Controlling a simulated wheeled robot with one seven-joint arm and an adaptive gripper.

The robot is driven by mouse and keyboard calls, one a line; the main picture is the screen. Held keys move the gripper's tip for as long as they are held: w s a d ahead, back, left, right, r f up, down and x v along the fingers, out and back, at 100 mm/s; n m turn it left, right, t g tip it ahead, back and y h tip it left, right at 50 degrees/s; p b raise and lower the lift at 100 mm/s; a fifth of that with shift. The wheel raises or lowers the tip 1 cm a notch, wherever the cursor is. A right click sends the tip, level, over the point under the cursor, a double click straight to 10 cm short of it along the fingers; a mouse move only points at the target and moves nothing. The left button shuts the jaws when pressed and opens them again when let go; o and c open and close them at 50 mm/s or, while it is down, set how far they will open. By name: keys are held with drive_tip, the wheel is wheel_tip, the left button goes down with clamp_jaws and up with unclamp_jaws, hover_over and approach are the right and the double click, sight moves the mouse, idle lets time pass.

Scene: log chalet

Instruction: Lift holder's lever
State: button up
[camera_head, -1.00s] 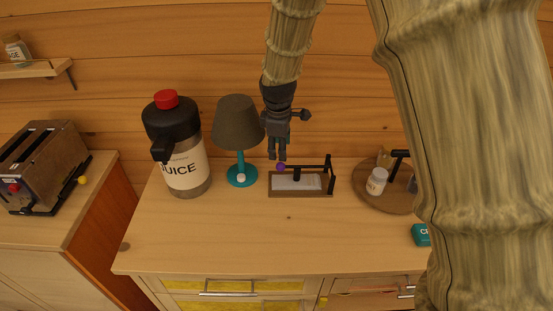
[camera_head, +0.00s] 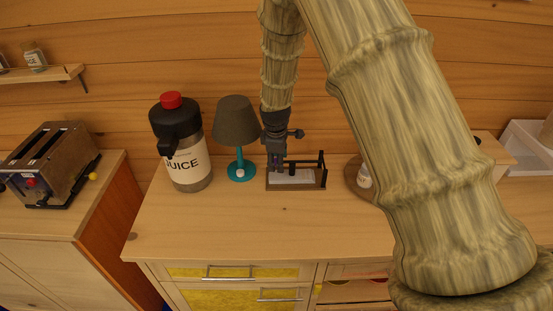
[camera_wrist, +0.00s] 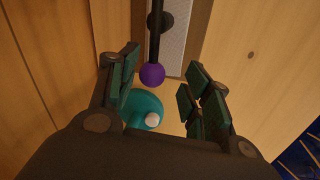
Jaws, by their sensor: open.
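The holder (camera_head: 312,186) is a low wooden tray with a white paper-like sheet and a black frame, standing on the wooden counter. Its black lever (camera_wrist: 155,40) ends in a purple ball knob (camera_wrist: 152,75) in the wrist view. My gripper (camera_wrist: 164,78) is open, with the knob between its teal-padded fingers near the tips. I cannot tell whether either finger touches it. In the head view my gripper (camera_head: 275,168) points down at the left end of the holder and hides the knob.
A juice dispenser (camera_head: 190,165) is further left. A round tray (camera_head: 353,180) is to the right, partly hidden by my arm. The front counter is clear.

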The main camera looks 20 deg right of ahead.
drive_tip(key=shift+w+f, duration=0.8)
drive_tip(key=shift+w, duration=0.1)
drive_tip(key=c, duration=0.3)
drive_tip(key=shift+r, duration=0.1)
drive_tip(key=c, duration=0.3)
drive_tip(key=shift+s+r, duration=0.25)
drive_tip(key=shift+s, duration=0.15)
clamp_jaws()
drive_tip(key=shift+w+f, duration=0.1)
drive_tip(key=shift+f, duration=0.1)
drive_tip(key=shift+r, duration=0.15)
